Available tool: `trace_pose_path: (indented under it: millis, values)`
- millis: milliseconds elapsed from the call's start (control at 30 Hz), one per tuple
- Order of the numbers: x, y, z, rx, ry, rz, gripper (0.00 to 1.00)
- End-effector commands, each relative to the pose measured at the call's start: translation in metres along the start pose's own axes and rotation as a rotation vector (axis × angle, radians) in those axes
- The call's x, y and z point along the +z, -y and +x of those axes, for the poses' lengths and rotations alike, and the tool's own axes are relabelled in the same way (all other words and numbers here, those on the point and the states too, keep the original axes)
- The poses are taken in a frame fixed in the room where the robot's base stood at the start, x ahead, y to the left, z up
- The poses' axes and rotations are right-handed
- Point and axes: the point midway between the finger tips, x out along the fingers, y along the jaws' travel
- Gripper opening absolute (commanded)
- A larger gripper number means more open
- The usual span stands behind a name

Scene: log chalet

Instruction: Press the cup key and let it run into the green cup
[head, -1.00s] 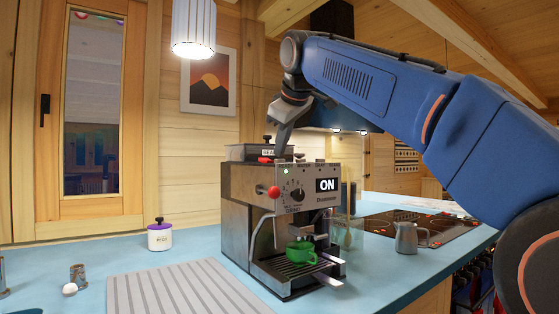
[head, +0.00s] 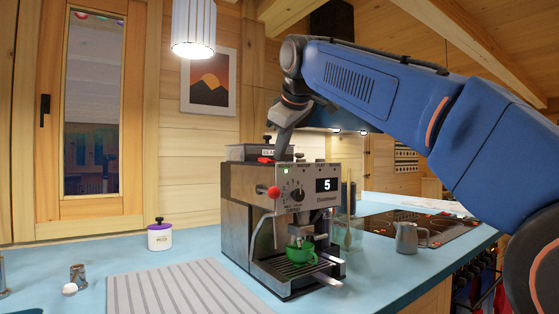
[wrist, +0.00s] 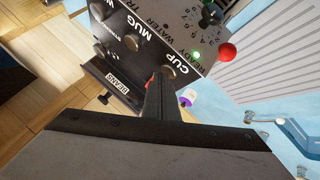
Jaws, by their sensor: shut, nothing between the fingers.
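The coffee machine (head: 247,211) stands on the blue counter, and its display (head: 327,185) reads 5. The green cup (head: 301,254) stands upright on the drip tray under the spout. Something dark shows at its mouth, too small to tell apart as a stream. My gripper (head: 280,157) is shut and empty, pointing down at the machine's top front edge. In the wrist view its fingertips (wrist: 163,78) are at the key by the CUP label and partly hide it. I cannot tell whether they still touch that key. The MUG key (wrist: 131,41) is beside it, clear of the fingers.
A red-knobbed lever (head: 274,192) sticks out at the machine's front left. A bean hopper (head: 249,152) is on top, close to my gripper. A metal jug (head: 406,238) stands to the right, a purple-lidded jar (head: 159,237) to the left. A striped mat (head: 180,290) lies in front.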

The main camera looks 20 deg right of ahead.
Motion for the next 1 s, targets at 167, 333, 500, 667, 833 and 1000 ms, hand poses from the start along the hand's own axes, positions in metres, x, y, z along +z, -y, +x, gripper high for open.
trace_pose_path:
  millis: [167, 333, 500, 667, 833, 1000]
  values:
    - [0.0, 0.0, 0.001, 0.0, 0.0, 0.0, 0.0]
    - [0.0, 0.0, 0.0, 0.0, 0.0, 0.0, 0.0]
    - [-0.003, -0.002, -0.002, 0.0, 0.0, 0.0, 0.0]
    - [-0.006, -0.006, -0.007, 0.0, 0.0, 0.0, 0.0]
    - [-0.01, -0.01, -0.013, 0.0, -0.001, 0.0, 0.0]
    - [-0.01, -0.01, -0.014, 0.0, 0.0, 0.0, 0.0]
